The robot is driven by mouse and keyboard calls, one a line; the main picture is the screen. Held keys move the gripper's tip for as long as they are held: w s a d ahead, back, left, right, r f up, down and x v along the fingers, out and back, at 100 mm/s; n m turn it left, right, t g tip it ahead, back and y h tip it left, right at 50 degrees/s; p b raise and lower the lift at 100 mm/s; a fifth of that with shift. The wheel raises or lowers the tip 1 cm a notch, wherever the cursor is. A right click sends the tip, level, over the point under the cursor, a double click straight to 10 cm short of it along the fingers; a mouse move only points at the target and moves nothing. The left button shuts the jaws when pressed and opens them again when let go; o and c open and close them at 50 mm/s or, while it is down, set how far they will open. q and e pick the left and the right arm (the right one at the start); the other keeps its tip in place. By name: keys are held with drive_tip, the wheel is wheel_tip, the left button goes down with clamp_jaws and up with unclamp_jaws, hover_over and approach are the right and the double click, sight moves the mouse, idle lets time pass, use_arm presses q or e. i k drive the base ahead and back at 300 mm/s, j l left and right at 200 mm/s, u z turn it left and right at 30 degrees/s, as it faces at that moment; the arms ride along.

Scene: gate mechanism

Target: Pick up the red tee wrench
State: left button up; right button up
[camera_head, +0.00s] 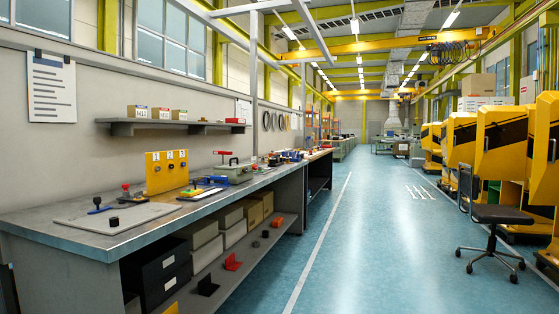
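A small red T-shaped handle (222,153) shows above the workbench, by the left end of a grey-green box; it looks like the red tee wrench, but it is too small to be certain. Its lower end cannot be made out clearly. A red knob on a short dark stem (125,188) stands nearer, by the grey board. Neither of my grippers is in view, and nothing is seen touching the red handle.
The long workbench (60,231) runs along the left wall. On it are a grey board (140,215), a yellow stand (160,181) and the grey-green box (236,175). A black stool (500,214) stands right. The blue floor (350,240) between is clear.

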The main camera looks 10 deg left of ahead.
sight(221, 153)
drive_tip(key=u, duration=0.65)
drive_tip(key=i+l+z, duration=0.35)
drive_tip(key=i, duration=0.15)
drive_tip(key=i+l+z, duration=0.1)
drive_tip(key=i+z, duration=0.25)
drive_tip(key=i, duration=0.15)
